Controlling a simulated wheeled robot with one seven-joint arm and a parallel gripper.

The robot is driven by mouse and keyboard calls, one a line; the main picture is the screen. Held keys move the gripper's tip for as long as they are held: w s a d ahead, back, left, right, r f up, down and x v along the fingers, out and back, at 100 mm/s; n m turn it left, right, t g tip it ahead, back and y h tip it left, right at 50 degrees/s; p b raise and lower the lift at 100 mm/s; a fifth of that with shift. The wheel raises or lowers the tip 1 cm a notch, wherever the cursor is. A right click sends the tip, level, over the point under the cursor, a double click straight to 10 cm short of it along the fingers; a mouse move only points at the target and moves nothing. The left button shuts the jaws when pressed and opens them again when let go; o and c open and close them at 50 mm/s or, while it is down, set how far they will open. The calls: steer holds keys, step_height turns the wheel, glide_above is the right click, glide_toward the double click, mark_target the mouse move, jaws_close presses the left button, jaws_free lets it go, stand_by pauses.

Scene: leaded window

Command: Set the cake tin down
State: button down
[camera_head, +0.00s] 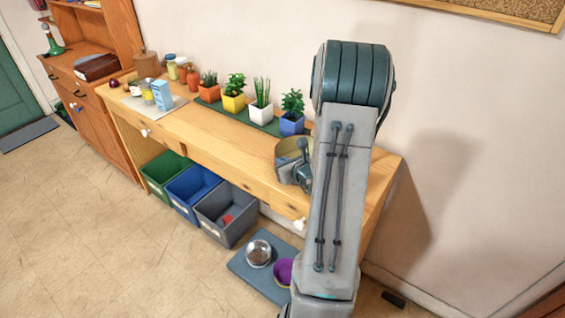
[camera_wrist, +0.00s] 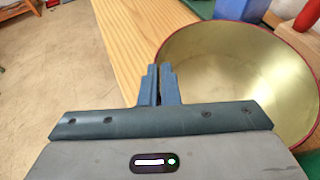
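The cake tin (camera_head: 288,149) is a round, open, gold-coloured tin near the right end of the wooden bench, partly hidden behind my arm in the head view. In the wrist view the tin (camera_wrist: 250,75) shows its bright inside and a thin red rim. My gripper (camera_wrist: 160,72) is closed over the left part of the tin's wall, one finger on each side of it. In the head view my gripper (camera_head: 298,170) is small and partly covered by my arm. Whether the tin's base touches the bench top is hidden.
The wooden bench (camera_head: 215,133) has bare top left of the tin. Potted plants stand on a green mat (camera_head: 213,105) behind; the blue pot (camera_head: 291,124) is close to the tin. A red object (camera_wrist: 309,14) lies beyond the rim. Bins (camera_head: 226,213) stand below.

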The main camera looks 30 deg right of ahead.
steer(key=shift+f, duration=0.1)
steer(key=c, duration=1.7)
jaws_free()
